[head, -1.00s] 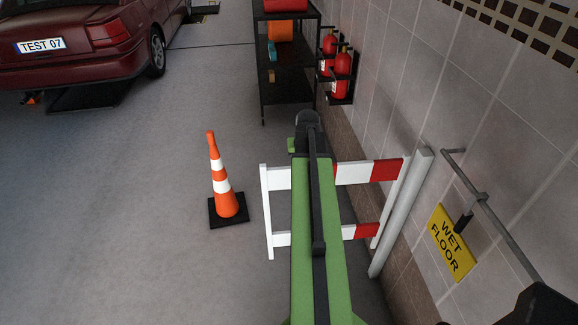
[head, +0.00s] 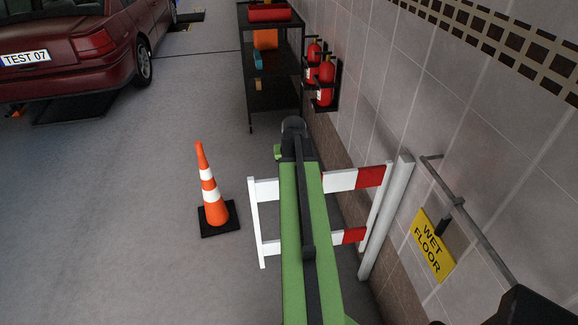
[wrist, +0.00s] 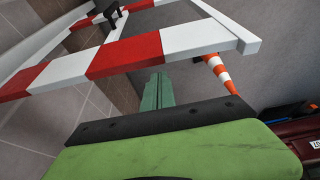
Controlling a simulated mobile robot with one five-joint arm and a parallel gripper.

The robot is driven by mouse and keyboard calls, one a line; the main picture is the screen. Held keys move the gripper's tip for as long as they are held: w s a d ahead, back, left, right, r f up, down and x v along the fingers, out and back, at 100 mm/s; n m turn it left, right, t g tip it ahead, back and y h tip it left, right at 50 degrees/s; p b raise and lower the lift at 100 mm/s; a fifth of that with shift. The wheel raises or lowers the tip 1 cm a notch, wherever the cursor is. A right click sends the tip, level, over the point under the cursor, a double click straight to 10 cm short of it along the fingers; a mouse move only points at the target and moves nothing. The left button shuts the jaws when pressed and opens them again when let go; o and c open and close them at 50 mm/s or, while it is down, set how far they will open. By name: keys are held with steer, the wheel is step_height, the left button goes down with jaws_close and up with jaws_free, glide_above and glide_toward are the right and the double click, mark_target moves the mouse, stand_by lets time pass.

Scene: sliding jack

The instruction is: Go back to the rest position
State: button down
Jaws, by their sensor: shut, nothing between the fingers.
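My gripper (wrist: 158,78) shows in the wrist view as narrow dark-green fingers closed together, with nothing between them. It points toward a red-and-white barrier (wrist: 125,55); I cannot tell the distance. In the head view my green arm extends up the middle of the picture, in front of the same barrier (head: 340,181). The gripper itself is not clearly visible there.
An orange-and-white cone (head: 213,190) stands left of the barrier. A black shelf cart (head: 274,88) and fire extinguishers (head: 325,78) are farther back by the tiled wall. A yellow wet floor sign (head: 433,246) is at right. A red car (head: 85,45) stands at upper left.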

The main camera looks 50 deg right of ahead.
steer(key=d+p+v, duration=0.1)
steer(key=p+v, duration=0.3)
steer(key=v, duration=0.2)
steer(key=shift+s+a, duration=0.2)
steer(key=shift+a, duration=0.05)
steer(key=w+a+f+n+y+b, duration=0.15)
steer(key=w+a, duration=0.35)
steer(key=a, duration=0.6)
steer(key=w+a+f+n+b, duration=0.25)
steer(key=w+a, duration=0.25)
steer(key=a, duration=0.6)
steer(key=w+a+f+n+y+b, duration=0.15)
steer(key=w+a, duration=0.35)
steer(key=a, duration=0.6)
steer(key=s+a+f+n+g, duration=0.1)
steer(key=s+a, duration=0.2)
steer(key=a, duration=0.3)
steer(key=s+a+f+n+g+b, duration=0.1)
steer(key=s+a+g, duration=0.1)
steer(key=s+a, duration=0.2)
steer(key=a, duration=0.3)
steer(key=shift+s+a+f+h, duration=0.3)
steer(key=shift+s+a+f, duration=0.05)
